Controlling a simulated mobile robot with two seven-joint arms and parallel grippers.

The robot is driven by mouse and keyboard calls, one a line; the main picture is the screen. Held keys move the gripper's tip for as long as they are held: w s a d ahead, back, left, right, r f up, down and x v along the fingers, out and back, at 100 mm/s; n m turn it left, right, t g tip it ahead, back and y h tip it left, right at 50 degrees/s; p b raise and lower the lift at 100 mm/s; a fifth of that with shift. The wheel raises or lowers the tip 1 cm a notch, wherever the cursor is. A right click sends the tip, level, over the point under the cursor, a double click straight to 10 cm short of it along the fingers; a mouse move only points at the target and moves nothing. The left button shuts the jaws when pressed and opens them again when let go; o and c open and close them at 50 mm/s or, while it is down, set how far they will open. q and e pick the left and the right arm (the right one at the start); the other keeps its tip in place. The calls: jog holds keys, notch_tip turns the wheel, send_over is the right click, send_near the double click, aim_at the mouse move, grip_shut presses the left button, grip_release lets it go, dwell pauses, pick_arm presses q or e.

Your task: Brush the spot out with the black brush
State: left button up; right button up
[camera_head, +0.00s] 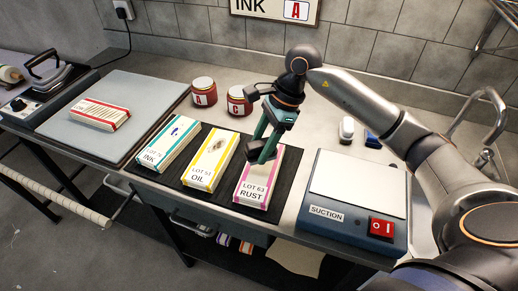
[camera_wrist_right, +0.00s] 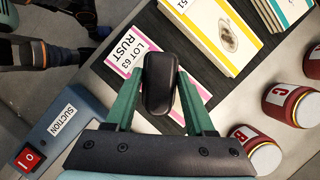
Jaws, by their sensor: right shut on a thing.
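My right gripper (camera_head: 262,150) is shut on the black brush (camera_wrist_right: 158,82), its green fingers on either side of it. The brush is over the pink-edged cloth (camera_head: 262,191) labelled LOT 63 RUST; I cannot tell whether it touches the cloth. Any spot there is hidden by the brush and fingers. Left of it lie the yellow-edged cloth (camera_head: 201,173) labelled LOT 51 OIL, with a brown spot (camera_head: 217,148), and the teal-edged cloth (camera_head: 152,155) labelled LOT 74 INK, with a blue mark (camera_head: 177,131). My left gripper is not in view.
The cloths lie on a dark mat (camera_head: 227,193). Red jars marked A (camera_head: 204,92) and C (camera_head: 239,101) stand behind. A suction box (camera_head: 345,227) with a red switch is right of the mat. A grey board (camera_head: 105,140) holds a red-edged cloth (camera_head: 99,114). A sign (camera_head: 275,9) reads INK A.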

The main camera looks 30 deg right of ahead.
jog(key=shift+r+p, duration=0.85)
jog(key=shift+r, duration=0.95)
